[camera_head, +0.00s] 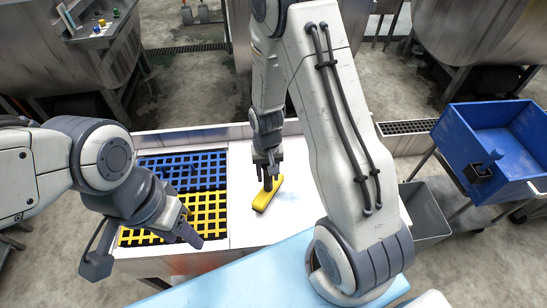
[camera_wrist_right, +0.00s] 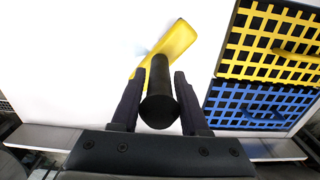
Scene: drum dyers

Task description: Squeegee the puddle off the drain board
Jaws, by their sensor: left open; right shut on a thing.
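A yellow squeegee (camera_head: 267,194) with a black upright handle (camera_wrist_right: 160,95) stands on the white drain board (camera_head: 245,228). My right gripper (camera_head: 268,172) is shut on the handle from above, and its fingers flank the handle in the right wrist view (camera_wrist_right: 158,78). The yellow head appears to rest on the board, running diagonally. A faint pale blue puddle (camera_head: 290,196) lies on the board just right of the head; a sliver of blue shows beside the head in the wrist view.
A blue grid (camera_head: 185,165) and a yellow grid (camera_head: 208,208) lie left of the board. A light blue surface (camera_head: 225,285) fills the near edge. A grey bin (camera_head: 428,212) and a blue tray cart (camera_head: 478,140) stand to the right. Metal drums stand behind.

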